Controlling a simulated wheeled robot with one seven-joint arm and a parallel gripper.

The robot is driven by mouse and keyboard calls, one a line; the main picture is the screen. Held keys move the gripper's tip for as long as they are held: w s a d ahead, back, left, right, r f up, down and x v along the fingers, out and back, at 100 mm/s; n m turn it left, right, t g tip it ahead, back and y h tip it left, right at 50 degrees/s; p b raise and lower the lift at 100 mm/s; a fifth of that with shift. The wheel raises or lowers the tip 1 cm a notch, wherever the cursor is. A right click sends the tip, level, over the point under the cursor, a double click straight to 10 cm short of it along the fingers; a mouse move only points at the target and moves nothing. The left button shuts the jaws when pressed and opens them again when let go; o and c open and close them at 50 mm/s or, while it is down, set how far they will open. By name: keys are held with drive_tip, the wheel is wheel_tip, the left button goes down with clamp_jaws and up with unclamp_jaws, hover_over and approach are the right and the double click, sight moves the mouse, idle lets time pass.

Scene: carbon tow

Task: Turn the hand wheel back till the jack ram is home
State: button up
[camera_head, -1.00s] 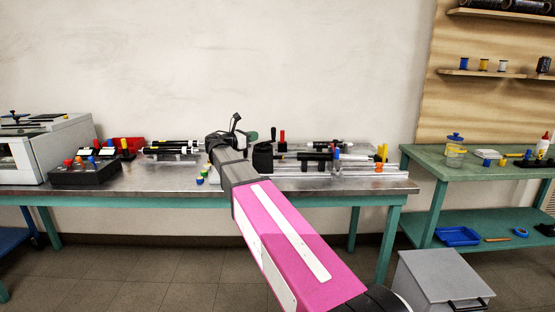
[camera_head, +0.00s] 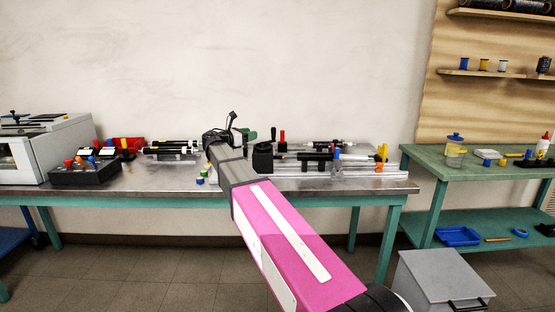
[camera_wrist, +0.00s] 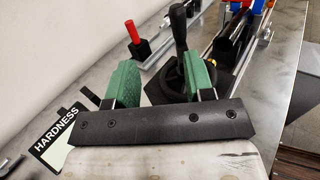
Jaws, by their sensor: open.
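The black hand wheel (camera_wrist: 168,84) shows in the wrist view, with an upright dark crank handle (camera_wrist: 178,30). In the head view the wheel's dark body (camera_head: 262,158) is at the left end of the jack rig (camera_head: 318,158), and the handle (camera_head: 273,133) stands above it. My gripper (camera_wrist: 160,64) is open, with green fingers apart. The wheel shows between and beyond the fingers, with its right part behind the right finger; I see no grip on the handle. In the head view a green finger (camera_head: 249,135) shows left of the handle. I cannot make out the ram's position.
A red-topped post (camera_wrist: 132,32) stands left of the wheel. A HARDNESS sign (camera_wrist: 56,140) is at lower left. The steel bench (camera_head: 390,187) carries a black box with colored knobs (camera_head: 85,172) and small colored blocks (camera_head: 201,178). The bench front is clear.

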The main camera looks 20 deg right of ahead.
drive_tip(key=shift+a, duration=0.15)
drive_tip(key=v, duration=0.5)
drive_tip(key=shift+s+a, duration=0.2)
drive_tip(key=shift+a, duration=0.15)
